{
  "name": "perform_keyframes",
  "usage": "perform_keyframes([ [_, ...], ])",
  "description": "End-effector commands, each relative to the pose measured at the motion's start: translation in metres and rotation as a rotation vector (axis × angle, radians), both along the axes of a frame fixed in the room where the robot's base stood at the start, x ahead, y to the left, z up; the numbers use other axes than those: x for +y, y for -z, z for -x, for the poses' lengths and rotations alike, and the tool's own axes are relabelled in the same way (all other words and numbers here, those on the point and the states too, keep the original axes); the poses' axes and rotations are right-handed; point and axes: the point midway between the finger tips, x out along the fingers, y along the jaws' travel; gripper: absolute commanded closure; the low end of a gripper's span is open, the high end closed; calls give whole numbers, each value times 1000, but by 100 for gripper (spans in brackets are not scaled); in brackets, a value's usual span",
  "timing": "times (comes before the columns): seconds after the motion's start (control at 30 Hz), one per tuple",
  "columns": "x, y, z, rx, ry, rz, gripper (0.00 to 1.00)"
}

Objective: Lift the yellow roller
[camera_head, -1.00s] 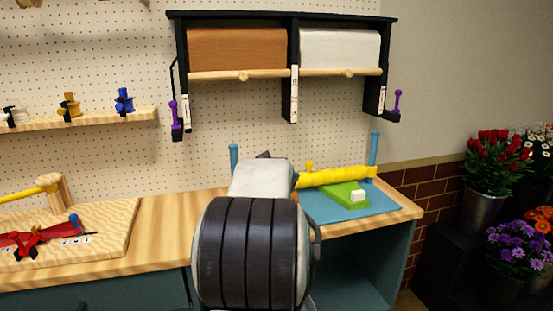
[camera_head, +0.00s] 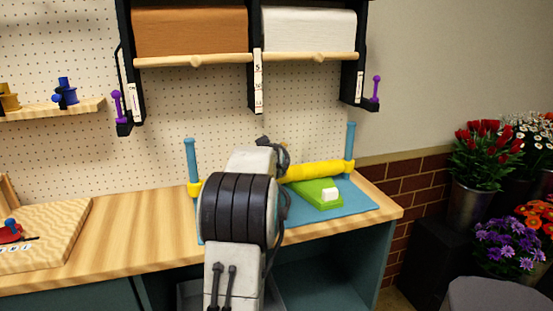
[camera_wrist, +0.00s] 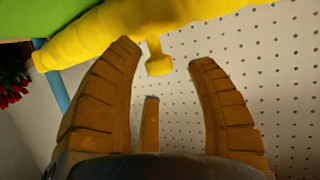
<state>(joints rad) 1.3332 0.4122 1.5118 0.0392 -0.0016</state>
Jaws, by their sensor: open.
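The yellow roller (camera_head: 318,170) lies across the blue stand at the back of the bench, between two blue posts. My arm hides its left middle in the head view; a yellow piece shows by the left post. In the wrist view the roller (camera_wrist: 110,28) runs across the top, with a small knob (camera_wrist: 158,62) sticking out from it. The gripper is hidden behind my arm in the head view.
A blue mat (camera_head: 350,204) holds a green block (camera_head: 314,194) with a white piece on it, in front of the roller. Blue posts (camera_head: 350,147) (camera_head: 191,160) stand at both ends. A black paper rack (camera_head: 255,90) hangs above. A wooden board (camera_head: 50,235) lies left. Flower buckets stand right.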

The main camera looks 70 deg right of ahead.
Motion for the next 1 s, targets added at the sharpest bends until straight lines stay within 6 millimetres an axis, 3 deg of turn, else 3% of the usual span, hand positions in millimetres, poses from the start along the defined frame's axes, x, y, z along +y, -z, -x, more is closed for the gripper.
perform_keyframes([
  [0.2, -10, 5, -3, 0, 0, 0, 48],
  [0.57, -12, 5, -3, 0, 0, 0, 46],
  [1.0, -12, 5, -3, -1, -1, 1, 85],
])
